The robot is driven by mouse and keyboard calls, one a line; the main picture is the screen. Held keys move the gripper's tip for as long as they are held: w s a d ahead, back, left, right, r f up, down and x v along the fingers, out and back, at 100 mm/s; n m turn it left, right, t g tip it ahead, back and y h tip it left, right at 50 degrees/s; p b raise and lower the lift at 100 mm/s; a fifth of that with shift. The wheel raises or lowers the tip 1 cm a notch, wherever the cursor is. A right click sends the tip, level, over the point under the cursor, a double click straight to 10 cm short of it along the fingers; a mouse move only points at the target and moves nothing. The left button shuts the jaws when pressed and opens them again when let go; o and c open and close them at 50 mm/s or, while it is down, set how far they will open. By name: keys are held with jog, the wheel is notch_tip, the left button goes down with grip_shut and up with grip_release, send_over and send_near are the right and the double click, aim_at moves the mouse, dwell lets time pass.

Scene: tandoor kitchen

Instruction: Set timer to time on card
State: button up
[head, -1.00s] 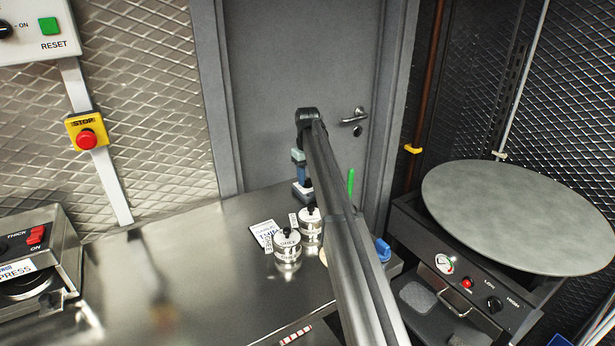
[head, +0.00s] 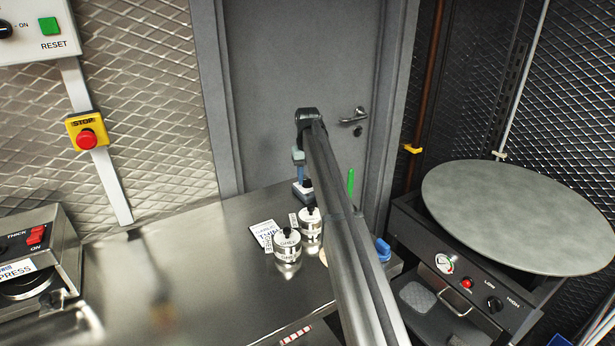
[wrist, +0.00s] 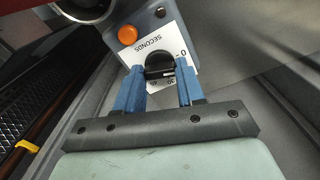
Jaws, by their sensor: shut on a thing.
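The timer (wrist: 189,20) is a grey-blue box with an orange button (wrist: 128,35), a white dial plate marked SECONDS, and a black knob (wrist: 160,66). In the wrist view my gripper (wrist: 162,75) has its two blue fingers on either side of the knob, shut on it. A 0 and a 30 show on the plate; the fingers hide part of the scale, and I cannot tell the exact setting. In the head view my gripper (head: 299,172) reaches down at the counter's far end, and the arm partly hides the timer. A white printed card (head: 264,232) is on the counter; its time is too small to read.
A green-handled tool (head: 350,182) and a blue object (head: 383,250) are right of my arm. The counter's left-middle (head: 190,285) is clear.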

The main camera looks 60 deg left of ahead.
jog(key=m, duration=0.5)
dwell(0.6)
jog(key=o, duration=1)
jog(key=shift+o, duration=0.2)
jog(key=shift+r, duration=0.1)
notch_tip(320, 180, up, 14)
jog(key=shift+f, duration=0.2)
